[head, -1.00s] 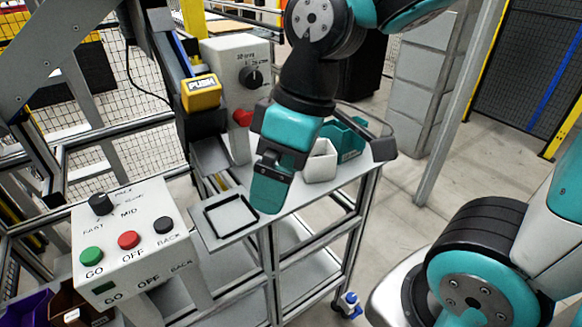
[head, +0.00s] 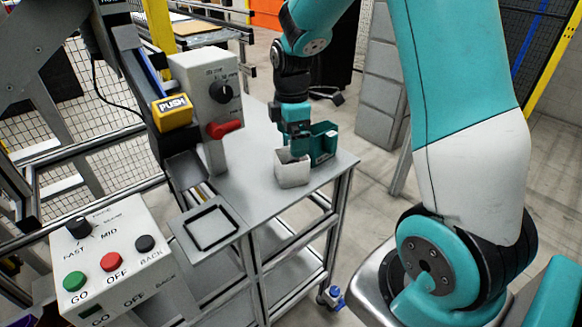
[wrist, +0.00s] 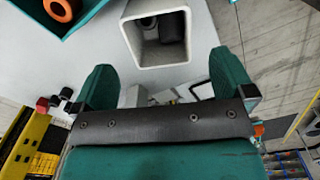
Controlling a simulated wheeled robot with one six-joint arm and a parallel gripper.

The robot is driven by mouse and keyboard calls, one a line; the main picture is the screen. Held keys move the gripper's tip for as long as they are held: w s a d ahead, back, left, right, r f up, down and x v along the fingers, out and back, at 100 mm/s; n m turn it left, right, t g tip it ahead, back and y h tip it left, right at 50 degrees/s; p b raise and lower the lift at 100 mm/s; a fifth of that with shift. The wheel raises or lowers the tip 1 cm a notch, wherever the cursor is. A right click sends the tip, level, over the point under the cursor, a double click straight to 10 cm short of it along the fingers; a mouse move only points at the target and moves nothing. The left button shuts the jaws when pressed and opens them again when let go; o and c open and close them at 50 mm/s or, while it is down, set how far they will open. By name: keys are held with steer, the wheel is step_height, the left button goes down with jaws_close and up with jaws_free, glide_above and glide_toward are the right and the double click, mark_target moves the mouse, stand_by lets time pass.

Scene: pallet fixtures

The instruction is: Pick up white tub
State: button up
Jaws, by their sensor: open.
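The white tub (head: 293,176) is a small square open container on the grey table's right part. In the wrist view the tub (wrist: 165,57) shows its open top, with dark cylindrical things inside. My gripper (head: 297,152) is over the tub's far side, beside the teal bin. In the wrist view my gripper (wrist: 162,72) has its teal fingers apart, with nothing held between them. The tub's near rim lies just ahead of the gap between the fingers. I cannot tell the exact height of the fingers over the rim.
A teal bin (head: 324,143) stands close behind and right of the tub; in the wrist view it holds an orange ring-shaped part (wrist: 62,8). Bare tabletop lies between.

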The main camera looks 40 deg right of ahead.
step_height(320, 180, down, 8)
steer(key=shift+f+p, duration=0.15)
steer(key=shift+p, duration=0.5)
steer(key=c, duration=0.9)
step_height(320, 180, up, 20)
steer(key=b, duration=0.1)
step_height(320, 180, up, 5)
steer(key=p, duration=0.5)
glide_above(291, 163)
steer(key=w+d, duration=0.1)
steer(key=shift+a, duration=0.1)
